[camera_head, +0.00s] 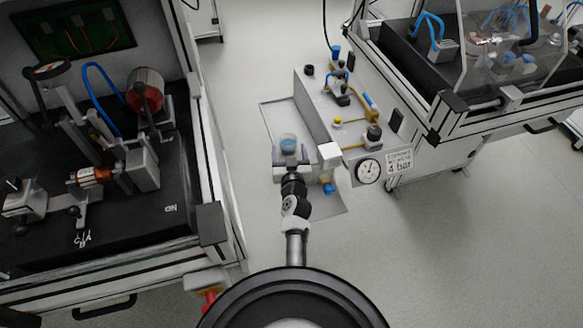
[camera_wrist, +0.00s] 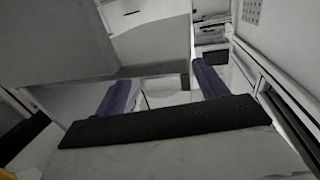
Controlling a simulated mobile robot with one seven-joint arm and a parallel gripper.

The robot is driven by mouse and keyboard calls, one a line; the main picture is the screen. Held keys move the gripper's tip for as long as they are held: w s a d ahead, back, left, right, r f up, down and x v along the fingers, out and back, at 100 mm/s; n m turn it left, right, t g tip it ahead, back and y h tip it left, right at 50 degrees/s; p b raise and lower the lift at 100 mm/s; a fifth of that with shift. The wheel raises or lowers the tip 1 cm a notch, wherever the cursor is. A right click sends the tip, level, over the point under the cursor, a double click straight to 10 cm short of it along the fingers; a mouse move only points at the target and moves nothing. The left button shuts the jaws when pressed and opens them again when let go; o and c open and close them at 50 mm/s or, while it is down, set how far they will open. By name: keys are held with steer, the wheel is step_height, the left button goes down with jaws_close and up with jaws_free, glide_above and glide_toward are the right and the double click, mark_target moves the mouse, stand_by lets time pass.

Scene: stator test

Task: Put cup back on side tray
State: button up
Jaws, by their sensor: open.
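The cup (camera_head: 288,141), small and clear with a bluish look, stands upright over the grey side tray (camera_head: 276,113), beside the wall of the pneumatic unit. I cannot tell whether its base touches the tray. My gripper (camera_head: 290,160) is at the near side of the cup, low beside the unit. In the wrist view my gripper (camera_wrist: 162,80) shows two purple fingers spread apart. A pale rounded shape, which looks like the cup (camera_wrist: 163,94), shows between them, partly hidden by the dark gripper edge. I see no clear contact with the fingers.
The pneumatic unit with valves and a pressure gauge (camera_head: 368,171) stands close right of my gripper. A black-topped workbench (camera_head: 130,215) is at left, another machine (camera_head: 450,100) at right.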

steer(key=s+d+r+b, duration=0.1)
steer(key=s, duration=0.7)
steer(key=shift+s, duration=0.35)
